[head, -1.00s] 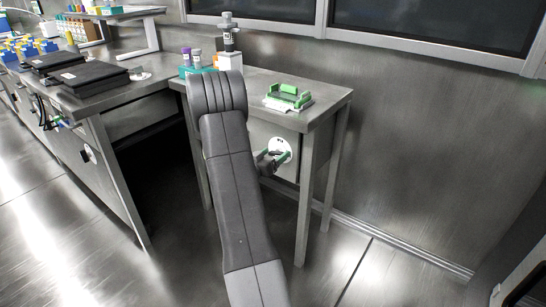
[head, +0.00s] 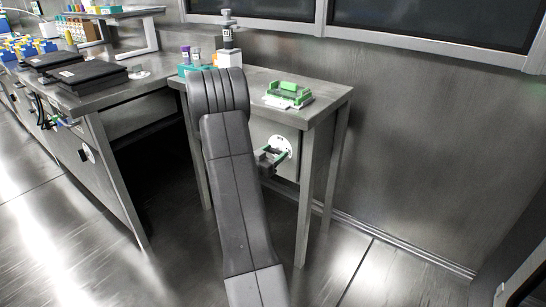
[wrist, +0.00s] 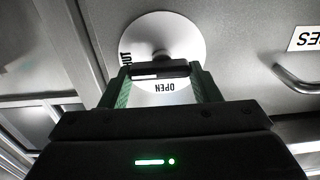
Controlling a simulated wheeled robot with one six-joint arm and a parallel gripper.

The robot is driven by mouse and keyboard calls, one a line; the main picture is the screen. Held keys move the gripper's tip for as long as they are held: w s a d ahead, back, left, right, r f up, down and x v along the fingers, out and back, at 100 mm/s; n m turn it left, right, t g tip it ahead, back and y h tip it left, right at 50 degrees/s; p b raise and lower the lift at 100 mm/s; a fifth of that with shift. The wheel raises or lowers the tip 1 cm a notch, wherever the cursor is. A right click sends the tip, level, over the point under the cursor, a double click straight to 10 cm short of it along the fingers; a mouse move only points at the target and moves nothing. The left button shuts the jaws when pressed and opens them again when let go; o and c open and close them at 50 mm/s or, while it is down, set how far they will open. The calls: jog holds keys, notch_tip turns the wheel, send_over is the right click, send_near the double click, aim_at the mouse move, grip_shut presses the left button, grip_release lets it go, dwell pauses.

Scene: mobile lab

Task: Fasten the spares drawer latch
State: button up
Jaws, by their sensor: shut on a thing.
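The latch has a round white dial (head: 284,143) on the front of the small table's drawer; it also shows in the wrist view (wrist: 185,35). The dial is marked OPEN, upside down at its bottom, and SHUT at its left edge, partly hidden. A dark latch handle (wrist: 160,70) stands out from the dial and lies crosswise between my green fingers. My gripper (wrist: 160,77) is shut on this handle. In the head view my gripper (head: 273,157) is at the dial, partly behind my arm.
A label ending in "ES" (wrist: 306,38) and a bar handle (wrist: 300,82) are right of the dial in the wrist view. A green rack (head: 289,94), a teal tube rack (head: 195,69) and a microscope-like device (head: 228,45) stand on the tabletop. The floor right of the table is clear.

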jog(key=o, duration=1)
jog(key=p+v, duration=0.3)
jog(key=v, duration=1.1)
